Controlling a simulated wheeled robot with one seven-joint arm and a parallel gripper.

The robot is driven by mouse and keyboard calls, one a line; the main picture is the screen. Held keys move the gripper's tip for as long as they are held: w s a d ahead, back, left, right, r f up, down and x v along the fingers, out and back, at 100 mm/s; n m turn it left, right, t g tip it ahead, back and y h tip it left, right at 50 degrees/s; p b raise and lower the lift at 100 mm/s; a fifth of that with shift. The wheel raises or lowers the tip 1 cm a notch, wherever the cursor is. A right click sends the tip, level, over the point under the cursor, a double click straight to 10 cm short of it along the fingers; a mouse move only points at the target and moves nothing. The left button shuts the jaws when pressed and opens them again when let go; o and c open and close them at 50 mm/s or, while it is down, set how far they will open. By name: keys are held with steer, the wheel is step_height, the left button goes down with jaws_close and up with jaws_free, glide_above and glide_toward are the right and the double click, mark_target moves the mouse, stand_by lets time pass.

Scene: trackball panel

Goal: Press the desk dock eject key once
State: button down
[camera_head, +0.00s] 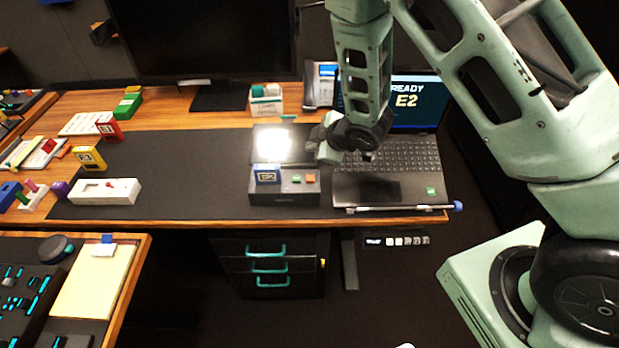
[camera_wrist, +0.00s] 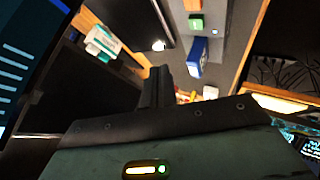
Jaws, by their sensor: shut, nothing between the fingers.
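The desk dock appears to be the low black box (camera_head: 284,199) at the desk's front edge, left of the laptop. On its top are a green key (camera_head: 297,179), an orange key (camera_head: 310,179) and a blue block with a pale label (camera_head: 267,175). I cannot read which key is eject. In the wrist view the green key (camera_wrist: 196,22) and blue block (camera_wrist: 196,57) show beyond my fingers. My gripper (camera_head: 329,153) is shut and empty, behind and above the dock's right end, apart from the keys. In the wrist view its dark fingers (camera_wrist: 160,75) are together.
An open laptop (camera_head: 385,160) reading "READY E2" stands right of the dock, beneath my arm. A brightly lit dark panel (camera_head: 275,145) is behind the dock. A white box (camera_head: 105,192) and coloured blocks lie left. The dark mat (camera_head: 190,170) is mostly clear.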

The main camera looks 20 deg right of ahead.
mark_target(313, 180)
steer(key=shift+f+b, duration=3.1)
steer(key=shift+f, duration=1.15)
steer(key=shift+f, duration=0.1)
steer(key=shift+f+b, duration=0.3)
steer(key=shift+b, duration=0.1)
steer(key=shift+f+b, duration=0.35)
steer(key=shift+f, duration=0.05)
steer(key=shift+r, duration=0.1)
steer(key=shift+r+p, duration=0.6)
steer(key=shift+r, duration=0.2)
steer(key=shift+r+p, duration=1.8)
steer(key=shift+r, duration=0.65)
